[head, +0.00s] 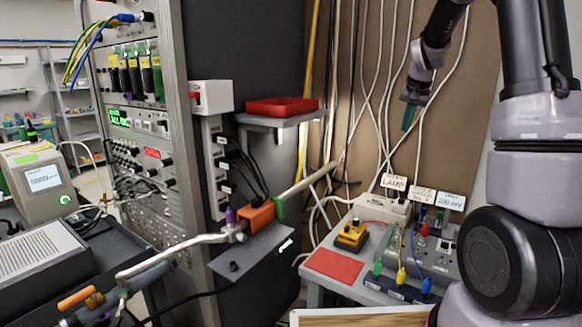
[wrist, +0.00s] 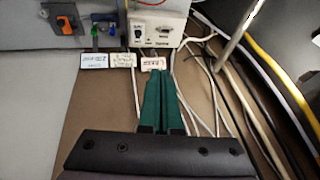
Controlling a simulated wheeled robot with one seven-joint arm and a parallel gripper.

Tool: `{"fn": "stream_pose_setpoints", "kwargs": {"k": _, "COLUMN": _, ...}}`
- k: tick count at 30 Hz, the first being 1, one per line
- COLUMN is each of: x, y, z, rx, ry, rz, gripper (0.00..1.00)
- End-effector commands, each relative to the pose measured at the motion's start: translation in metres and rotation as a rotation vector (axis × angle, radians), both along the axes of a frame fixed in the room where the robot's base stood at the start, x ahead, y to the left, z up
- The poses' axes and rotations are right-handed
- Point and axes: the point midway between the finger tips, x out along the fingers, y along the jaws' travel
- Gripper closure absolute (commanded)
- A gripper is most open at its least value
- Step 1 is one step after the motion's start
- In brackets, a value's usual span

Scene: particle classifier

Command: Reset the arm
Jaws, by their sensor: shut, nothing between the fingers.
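My gripper (head: 409,117) hangs from my arm at the upper right of the head view, in front of the brown back wall. Its green fingers point down and are shut with nothing between them. In the wrist view the two green fingers (wrist: 162,103) lie side by side, pointing toward a white box (wrist: 158,27). The gripper is in the air, apart from the things on the bench below it. The rest of my arm shows along the right side of the head view.
Below my gripper, a grey bench holds a red pad (head: 333,266), a yellow block (head: 352,236), colored plugs and labelled boxes. Several white cables hang along the wall close to the gripper. A red tray (head: 282,106) sits on a shelf left of it. An instrument rack (head: 150,130) stands further left.

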Motion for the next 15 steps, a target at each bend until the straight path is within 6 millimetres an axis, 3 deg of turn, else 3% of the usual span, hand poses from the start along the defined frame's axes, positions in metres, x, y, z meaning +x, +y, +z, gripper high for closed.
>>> {"fn": "stream_pose_setpoints", "kwargs": {"k": 1, "x": -0.021, "y": 0.011, "z": 0.022, "rx": 0.015, "ry": -0.021, "rz": 0.012, "gripper": 1.00}}
{"fn": "stream_pose_setpoints", "kwargs": {"k": 6, "x": -0.090, "y": 0.042, "z": 0.071, "rx": 0.053, "ry": -0.069, "rz": 0.057, "gripper": 1.00}}
{"fn": "stream_pose_setpoints", "kwargs": {"k": 10, "x": -0.147, "y": 0.065, "z": 0.097, "rx": 0.074, "ry": -0.104, "rz": 0.094, "gripper": 1.00}}
{"fn": "stream_pose_setpoints", "kwargs": {"k": 15, "x": -0.223, "y": 0.091, "z": 0.114, "rx": 0.090, "ry": -0.149, "rz": 0.146, "gripper": 1.00}}
